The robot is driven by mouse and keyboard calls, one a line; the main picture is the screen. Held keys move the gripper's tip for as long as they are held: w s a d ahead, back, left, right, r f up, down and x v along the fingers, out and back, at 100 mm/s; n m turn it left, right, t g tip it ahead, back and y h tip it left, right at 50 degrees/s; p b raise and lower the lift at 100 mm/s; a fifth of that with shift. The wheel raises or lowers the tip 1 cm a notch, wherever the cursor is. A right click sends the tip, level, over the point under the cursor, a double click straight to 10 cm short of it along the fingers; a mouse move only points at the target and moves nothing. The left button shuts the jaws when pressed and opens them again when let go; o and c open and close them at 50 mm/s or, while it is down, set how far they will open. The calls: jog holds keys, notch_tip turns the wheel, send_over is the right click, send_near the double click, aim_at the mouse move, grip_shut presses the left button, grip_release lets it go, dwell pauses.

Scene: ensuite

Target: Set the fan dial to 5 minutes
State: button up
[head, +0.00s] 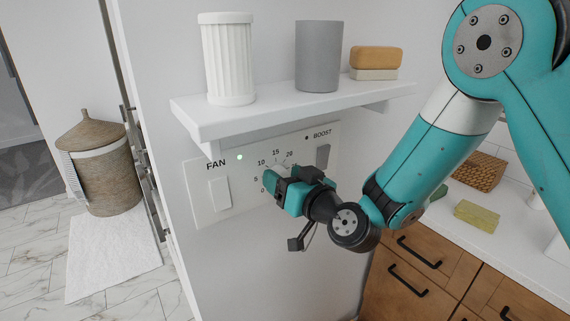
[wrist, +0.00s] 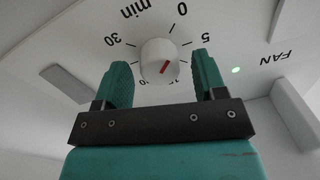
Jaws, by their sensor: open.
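The fan dial (wrist: 158,58) is a round white knob on the wall panel (head: 207,168). In the wrist view its scale appears upside down. My gripper (wrist: 162,66) is open, one finger on each side of the knob, with visible gaps to both. In the head view my gripper (head: 280,188) is at the panel and hides most of the dial. Labels 0 to 20 show around it there.
A green light (head: 240,157) is lit beside the FAN label. A FAN switch (head: 219,193) and a BOOST switch (head: 322,157) flank the dial. A shelf (head: 290,104) with a ribbed white cup (head: 229,60) and grey cup (head: 319,57) juts out above. Wooden drawers stand right.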

jog(key=shift+w+a, duration=0.1)
jog(key=shift+w, duration=0.05)
jog(key=c, duration=0.9)
jog(key=shift+c, duration=0.2)
jog(key=shift+m, duration=0.3)
jog(key=m+b, duration=0.1)
jog(key=m, duration=0.7)
jog(key=shift+f, duration=0.1)
jog(key=shift+m, duration=0.3)
